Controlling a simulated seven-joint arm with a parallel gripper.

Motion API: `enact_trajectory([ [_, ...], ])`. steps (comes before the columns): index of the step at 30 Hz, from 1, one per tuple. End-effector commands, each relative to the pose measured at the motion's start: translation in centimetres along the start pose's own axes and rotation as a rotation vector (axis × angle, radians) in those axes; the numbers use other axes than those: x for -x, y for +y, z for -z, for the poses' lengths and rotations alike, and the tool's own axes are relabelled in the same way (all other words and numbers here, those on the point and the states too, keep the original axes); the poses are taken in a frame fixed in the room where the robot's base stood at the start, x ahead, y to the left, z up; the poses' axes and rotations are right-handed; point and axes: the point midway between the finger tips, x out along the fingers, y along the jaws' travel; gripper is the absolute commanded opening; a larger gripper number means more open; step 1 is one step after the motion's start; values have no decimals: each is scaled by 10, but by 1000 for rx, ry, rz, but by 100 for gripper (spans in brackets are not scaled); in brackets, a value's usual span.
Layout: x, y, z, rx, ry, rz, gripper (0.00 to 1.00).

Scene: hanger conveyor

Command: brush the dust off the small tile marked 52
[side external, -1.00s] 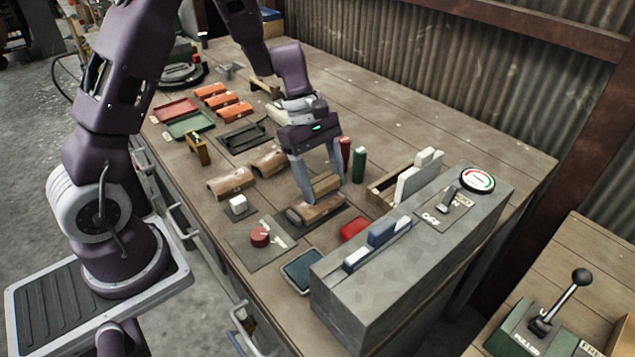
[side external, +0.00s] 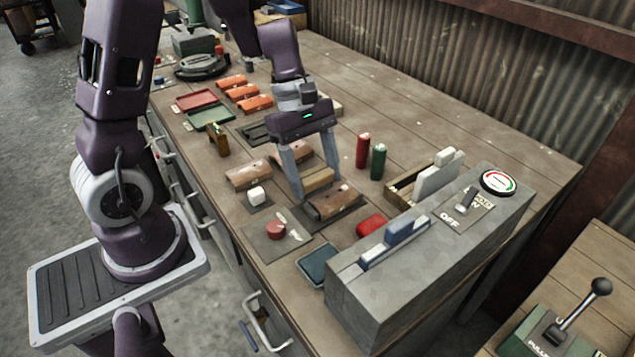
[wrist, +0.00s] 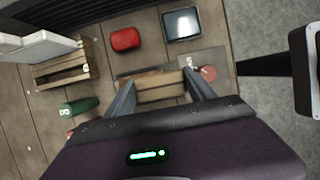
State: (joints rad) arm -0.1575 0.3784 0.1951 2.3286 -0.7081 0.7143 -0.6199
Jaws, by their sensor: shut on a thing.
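Three small orange tiles (side external: 242,92) lie in a row at the back left; I cannot read their marks. My gripper (side external: 317,184) is shut on a tan wooden block-like piece, probably the brush (side external: 320,177), at the brown tile's back left side. The wrist view shows the brush (wrist: 160,92) between the fingers. Its underside is hidden, and I cannot tell whether it touches the tile.
Red and green cylinders (side external: 378,161) stand behind. A grey switch box (side external: 430,270) fills the right front. The rear right tabletop is clear.

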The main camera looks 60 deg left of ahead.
Motion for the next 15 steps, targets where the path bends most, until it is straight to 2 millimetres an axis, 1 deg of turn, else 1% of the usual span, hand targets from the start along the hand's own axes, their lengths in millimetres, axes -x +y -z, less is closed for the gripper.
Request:
enact_trajectory([
  [12,35,1,-14,-2,0,-3,25],
  [15,40,0,-16,0,1,-1,25],
])
